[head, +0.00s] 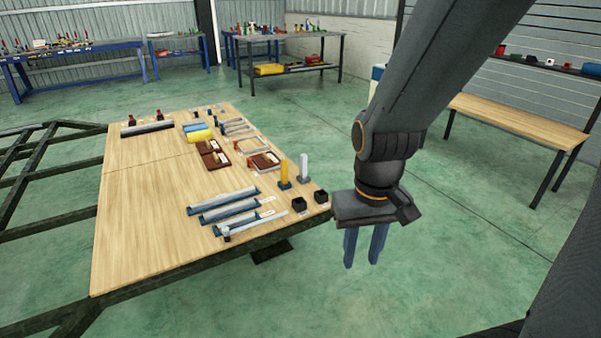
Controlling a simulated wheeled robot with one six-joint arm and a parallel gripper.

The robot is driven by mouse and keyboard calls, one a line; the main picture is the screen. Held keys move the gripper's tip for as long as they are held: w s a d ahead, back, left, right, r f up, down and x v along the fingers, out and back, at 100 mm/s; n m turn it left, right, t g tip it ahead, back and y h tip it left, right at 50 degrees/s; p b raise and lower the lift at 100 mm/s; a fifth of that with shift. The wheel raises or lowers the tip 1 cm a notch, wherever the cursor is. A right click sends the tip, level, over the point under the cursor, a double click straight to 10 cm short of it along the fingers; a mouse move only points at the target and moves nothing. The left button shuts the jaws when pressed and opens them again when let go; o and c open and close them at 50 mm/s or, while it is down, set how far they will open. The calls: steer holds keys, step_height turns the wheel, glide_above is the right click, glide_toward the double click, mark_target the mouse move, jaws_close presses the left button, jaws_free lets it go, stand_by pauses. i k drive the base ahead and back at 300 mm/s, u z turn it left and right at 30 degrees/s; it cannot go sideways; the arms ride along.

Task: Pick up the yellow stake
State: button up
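The yellow stake (284,173) stands upright in a small blue base near the right edge of the wooden tabletop (140,220). A whitish-grey stake (304,168) stands upright just to its right. My gripper (362,262) points down, off the right edge of the table, to the right of the yellow stake in the picture and apart from it. Its two blue fingers are spread with a gap between them, and nothing shows in the gap.
Two black square holders (299,198) sit by the stakes. Several blue and grey rails (222,200) lie to their left. Brown trays (213,153) and a yellow roll (199,136) lie farther back. The dark chassis frame (40,185) is left. A bench (515,120) stands right, with green floor between.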

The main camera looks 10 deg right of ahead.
mark_target(284, 163)
steer(key=u, duration=0.1)
steer(key=i, duration=2.2)
steer(key=u, duration=0.5)
